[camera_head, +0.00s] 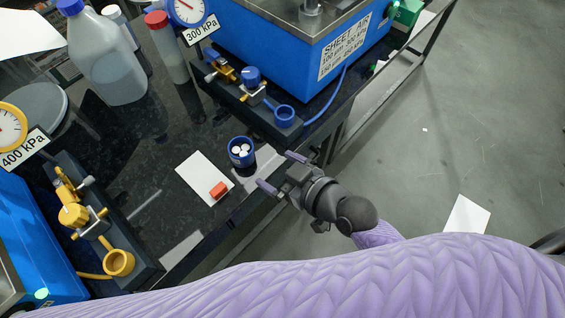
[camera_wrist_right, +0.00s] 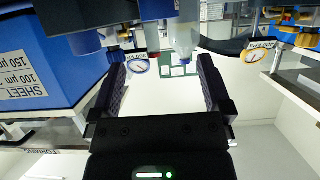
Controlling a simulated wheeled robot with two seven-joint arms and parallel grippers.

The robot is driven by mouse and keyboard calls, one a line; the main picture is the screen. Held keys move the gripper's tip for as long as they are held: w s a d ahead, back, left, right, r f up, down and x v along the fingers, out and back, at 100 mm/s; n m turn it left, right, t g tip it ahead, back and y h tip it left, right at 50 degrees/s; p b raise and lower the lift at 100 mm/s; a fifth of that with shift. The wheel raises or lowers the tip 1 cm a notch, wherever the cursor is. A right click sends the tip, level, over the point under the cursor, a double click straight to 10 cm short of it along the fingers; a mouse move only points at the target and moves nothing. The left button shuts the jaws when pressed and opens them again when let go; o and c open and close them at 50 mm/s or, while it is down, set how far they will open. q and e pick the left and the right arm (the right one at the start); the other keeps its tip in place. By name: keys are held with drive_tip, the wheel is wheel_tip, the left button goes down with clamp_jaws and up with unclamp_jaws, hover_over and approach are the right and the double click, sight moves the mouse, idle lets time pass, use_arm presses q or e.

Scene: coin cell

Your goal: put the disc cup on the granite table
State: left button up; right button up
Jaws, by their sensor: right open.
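The disc cup (camera_head: 241,152) is a small dark blue cup with white discs inside. It appears to stand upright on the dark granite table (camera_head: 150,163), near the table's edge. My right gripper (camera_head: 280,172) is open, its purple-tipped fingers spread just right of the cup and pointing toward it. The cup is not visibly between the fingers. The wrist view shows the right gripper (camera_wrist_right: 162,75) open, with no held object visible between its fingers; I cannot pick out the disc cup there. My left gripper is not in view.
A white card (camera_head: 203,173) with an orange block (camera_head: 218,190) lies left of the cup. A blue machine (camera_head: 300,50) and valve block (camera_head: 255,95) stand behind; another blue machine (camera_head: 25,245) stands left. A large bottle (camera_head: 105,60) is at the back. Floor lies right.

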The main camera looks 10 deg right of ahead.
drive_tip(key=s+d+f+m+g+h, duration=0.1)
drive_tip(key=s+d+f+g+h, duration=0.2)
drive_tip(key=f, duration=0.6)
drive_tip(key=s+d+f+m+g+h, duration=0.1)
drive_tip(key=s+d+f+m+h, duration=0.15)
drive_tip(key=d+f, duration=0.45)
drive_tip(key=s+d+f+g, duration=0.1)
drive_tip(key=s+f+g, duration=0.1)
drive_tip(key=s+f, duration=0.2)
drive_tip(key=s+d+f+g+h, duration=0.1)
drive_tip(key=s+f, duration=0.3)
drive_tip(key=s, duration=0.6)
drive_tip(key=s+f+m+g+h, duration=0.1)
drive_tip(key=s+f+g, duration=0.2)
drive_tip(key=s+f, duration=0.2)
drive_tip(key=shift+s+d, duration=0.4)
drive_tip(key=shift+s, duration=0.8)
drive_tip(key=shift+h, duration=0.25)
